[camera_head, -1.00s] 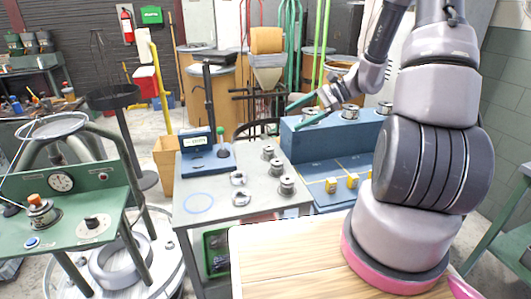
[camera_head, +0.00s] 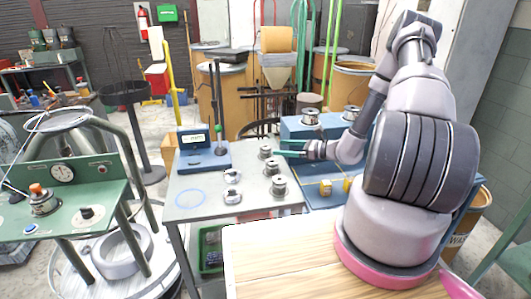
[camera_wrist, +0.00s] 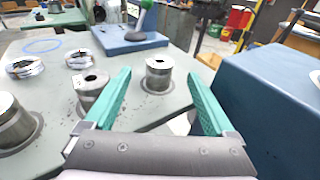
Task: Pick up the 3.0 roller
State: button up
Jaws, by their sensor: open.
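Silver flanged rollers stand in a row on the grey table (camera_head: 190,200): a far one (camera_head: 265,152), a middle one (camera_head: 271,168) and a near one (camera_head: 279,186). I cannot read any size marking, so I cannot tell which is the 3.0 roller. My gripper (camera_head: 284,148), with green fingers, is low at the table's right edge, beside the far and middle rollers. In the wrist view my gripper (camera_wrist: 158,78) is open and empty. One roller (camera_wrist: 158,76) stands upright ahead between the fingers; another (camera_wrist: 90,90) is just left of the left finger.
Two shiny low rings (camera_head: 232,176) (camera_head: 232,196) lie left of the rollers. A blue scale (camera_head: 203,153) with a display and a green-knobbed post stands behind. A blue bench (camera_head: 300,128) on the right carries more rollers (camera_head: 310,117). The table's left part is mostly clear.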

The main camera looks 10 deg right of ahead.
aim_at(268, 147)
jog(key=shift+x, duration=3)
grip_shut()
